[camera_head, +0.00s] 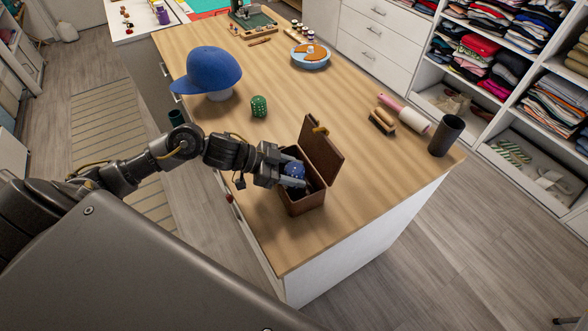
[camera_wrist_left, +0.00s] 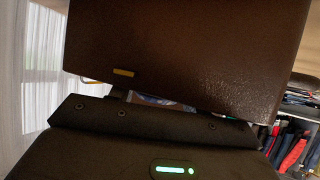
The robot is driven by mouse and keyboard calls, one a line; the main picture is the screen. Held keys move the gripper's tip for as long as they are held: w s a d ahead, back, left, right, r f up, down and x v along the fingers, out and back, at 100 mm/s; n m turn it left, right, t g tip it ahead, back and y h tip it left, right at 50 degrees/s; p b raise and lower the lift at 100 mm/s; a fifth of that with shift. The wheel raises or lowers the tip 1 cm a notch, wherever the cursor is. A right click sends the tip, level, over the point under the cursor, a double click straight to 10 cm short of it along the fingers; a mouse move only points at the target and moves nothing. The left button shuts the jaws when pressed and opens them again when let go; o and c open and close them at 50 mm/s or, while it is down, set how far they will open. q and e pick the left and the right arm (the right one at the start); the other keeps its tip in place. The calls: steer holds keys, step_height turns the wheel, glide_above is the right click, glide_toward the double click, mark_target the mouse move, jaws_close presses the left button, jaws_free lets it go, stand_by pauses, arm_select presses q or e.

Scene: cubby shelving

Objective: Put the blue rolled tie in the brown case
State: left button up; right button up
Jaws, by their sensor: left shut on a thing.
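The brown case (camera_head: 301,204) stands on the wooden table with its lid (camera_head: 322,150) raised on the far side. My left gripper (camera_head: 293,178) reaches in from the left over the case's opening. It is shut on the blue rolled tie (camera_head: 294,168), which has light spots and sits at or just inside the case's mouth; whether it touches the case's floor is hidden. In the left wrist view the brown lid (camera_wrist_left: 190,50) fills the upper part, and only a sliver of the blue tie (camera_wrist_left: 160,101) shows above my gripper body. My right gripper is not in view.
A green rolled item (camera_head: 259,106) and a blue cap (camera_head: 208,72) on a stand are behind my left arm. A brush (camera_head: 382,121), a lint roller (camera_head: 405,115) and a dark cup (camera_head: 446,136) stand to the right. The table's front right is clear.

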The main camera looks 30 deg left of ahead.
arm_select(q)
steer(key=o, duration=0.7)
steer(key=shift+r, duration=0.2)
steer(key=b+v, duration=0.1)
steer(key=v, duration=1.1)
steer(key=shift+r+b, duration=0.35)
steer(key=shift+r, duration=0.1)
steer(key=shift+s, duration=0.1)
